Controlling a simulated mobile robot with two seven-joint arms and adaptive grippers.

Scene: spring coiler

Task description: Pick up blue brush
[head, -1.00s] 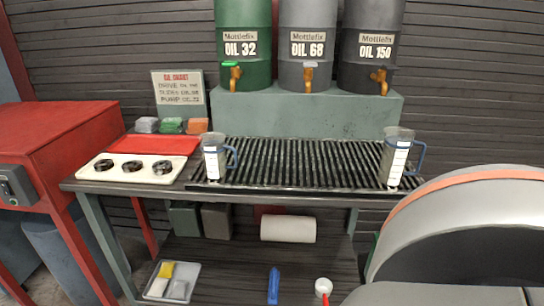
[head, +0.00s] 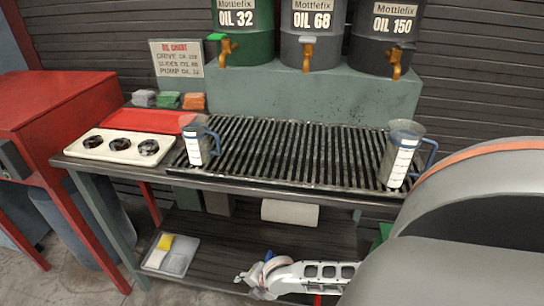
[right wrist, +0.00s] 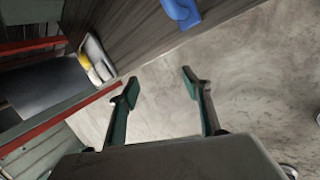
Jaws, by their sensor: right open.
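The blue brush (head: 268,256) lies on the lower shelf. In the head view only a small blue end of it shows behind my right arm. In the right wrist view the blue brush (right wrist: 182,12) is at the top edge, partly cut off. My right gripper (head: 245,277) is at the shelf's front, close to the brush. In the right wrist view its two fingers (right wrist: 160,84) are apart with nothing between them, and the floor shows beyond. The brush lies above and a little right of the fingertips there. My left gripper is not in view.
The lower shelf (head: 215,245) also holds a tray (head: 150,259) with yellow, white and grey pieces, and a white roll (head: 290,212). The bench top with its grate (head: 290,150) and two jugs overhangs it.

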